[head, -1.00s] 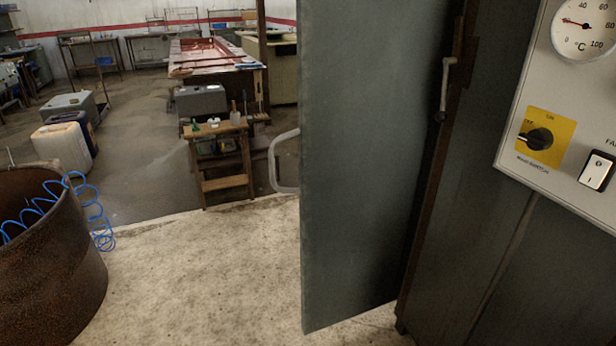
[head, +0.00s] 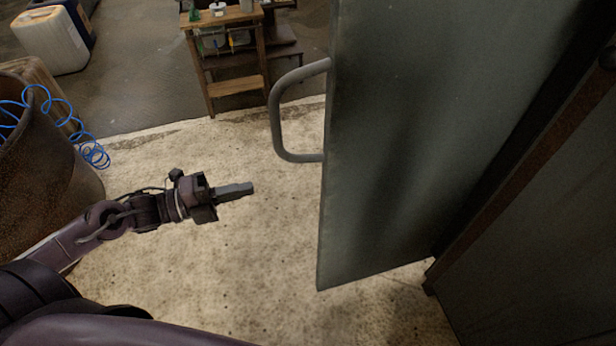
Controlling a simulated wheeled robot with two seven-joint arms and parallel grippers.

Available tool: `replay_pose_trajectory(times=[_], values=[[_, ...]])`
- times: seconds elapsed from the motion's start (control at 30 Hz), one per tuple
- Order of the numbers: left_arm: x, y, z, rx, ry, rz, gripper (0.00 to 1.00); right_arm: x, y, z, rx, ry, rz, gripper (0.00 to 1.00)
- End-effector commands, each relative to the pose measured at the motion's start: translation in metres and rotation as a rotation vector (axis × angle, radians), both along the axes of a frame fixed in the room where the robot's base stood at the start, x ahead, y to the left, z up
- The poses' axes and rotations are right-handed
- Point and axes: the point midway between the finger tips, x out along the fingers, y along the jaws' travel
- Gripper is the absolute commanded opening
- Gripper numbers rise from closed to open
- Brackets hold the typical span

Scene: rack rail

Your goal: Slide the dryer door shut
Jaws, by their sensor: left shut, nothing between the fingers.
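The dryer door (head: 410,130) is a tall grey-green panel right of the middle in the head view. It stands open, out from the dark dryer body (head: 545,240) at the right. A grey bar handle (head: 277,115) shaped like a bracket sticks out from the door's left edge. My left gripper (head: 250,188) is shut and empty, pointing right. In the picture it is below and left of the handle, apart from both handle and door. My right gripper is not in view.
A rusty drum (head: 40,165) with a blue coiled hose (head: 62,118) stands at the left. A small wooden stand (head: 238,85) is behind the handle, and a white canister (head: 50,42) is at the upper left. The concrete floor (head: 210,270) around my left gripper is clear.

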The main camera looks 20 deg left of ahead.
Motion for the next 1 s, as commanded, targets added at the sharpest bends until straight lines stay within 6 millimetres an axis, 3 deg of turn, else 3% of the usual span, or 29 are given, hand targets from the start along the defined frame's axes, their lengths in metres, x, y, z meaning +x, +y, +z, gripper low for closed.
replay_pose_trajectory(times=[0.17,0.8,1.0], values=[[0.006,-0.016,0.006,0.001,-0.021,-0.021,0.00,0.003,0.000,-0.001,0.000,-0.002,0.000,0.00],[0.067,-0.105,0.007,-0.002,-0.019,-0.018,0.00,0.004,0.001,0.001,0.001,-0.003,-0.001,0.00],[0.076,-0.117,0.006,0.000,-0.017,-0.016,0.00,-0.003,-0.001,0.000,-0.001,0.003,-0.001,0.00]])
